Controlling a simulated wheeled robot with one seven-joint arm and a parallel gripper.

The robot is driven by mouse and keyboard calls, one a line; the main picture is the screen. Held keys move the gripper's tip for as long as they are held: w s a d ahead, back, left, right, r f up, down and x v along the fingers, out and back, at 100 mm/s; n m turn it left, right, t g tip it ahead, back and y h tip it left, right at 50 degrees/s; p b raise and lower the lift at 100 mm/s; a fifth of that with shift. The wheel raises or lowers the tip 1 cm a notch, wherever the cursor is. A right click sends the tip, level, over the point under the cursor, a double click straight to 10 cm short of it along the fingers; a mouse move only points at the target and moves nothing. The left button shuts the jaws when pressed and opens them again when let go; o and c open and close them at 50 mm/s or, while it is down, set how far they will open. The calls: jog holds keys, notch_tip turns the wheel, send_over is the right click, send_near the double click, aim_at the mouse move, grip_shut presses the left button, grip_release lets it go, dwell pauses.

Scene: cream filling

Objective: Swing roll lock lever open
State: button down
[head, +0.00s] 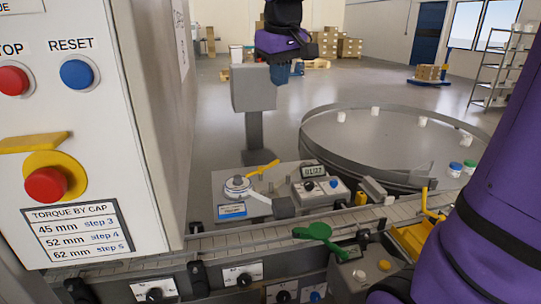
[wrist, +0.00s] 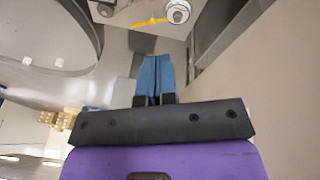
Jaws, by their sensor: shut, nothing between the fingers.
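My gripper (head: 281,75) hangs high near the top middle of the head view, its blue fingers pointing down. In the wrist view its fingers (wrist: 155,70) are together and empty. A slim yellow lever (head: 262,169) sits on the grey machine top beside a round white dial (head: 238,185), below my gripper and apart from it. A yellow lever also shows at the top of the wrist view (wrist: 150,21), near a round knob (wrist: 177,10). A green lever (head: 315,232) stands in front. No lever is labelled as the roll lock lever.
A grey post with a box head (head: 253,90) rises behind the dial. A small display box (head: 320,188) stands right of it. A round table (head: 385,145) with white caps is behind. A conveyor (head: 250,238) runs in front; a control cabinet (head: 100,120) fills the left.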

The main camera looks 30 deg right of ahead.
jog(key=w+d+f+g, duration=0.2)
jog(key=w+f, duration=0.1)
jog(key=w, duration=1.1)
jog(key=w+d+f+n+g, duration=0.1)
jog(key=w+d+f, duration=0.4)
jog(key=w+f, duration=0.5)
jog(key=w+d+f+g, duration=0.1)
jog(key=w+d+f, duration=0.5)
jog(key=w+f, duration=0.5)
jog(key=shift+w+f+n+g+y, duration=0.2)
jog(key=shift+f+n+g+y, duration=0.1)
jog(key=shift+f+n, duration=0.1)
jog(key=s+f, duration=0.1)
jog(key=f, duration=0.2)
jog(key=s+f, duration=0.1)
jog(key=f, duration=0.3)
jog(key=s+d+f, duration=0.1)
jog(key=f, duration=0.3)
jog(key=shift+s+d, duration=0.1)
jog(key=shift+s, duration=0.3)
jog(key=shift+s+d+f, duration=0.1)
jog(key=shift+s+f, duration=0.35)
jog(key=shift+s, duration=0.05)
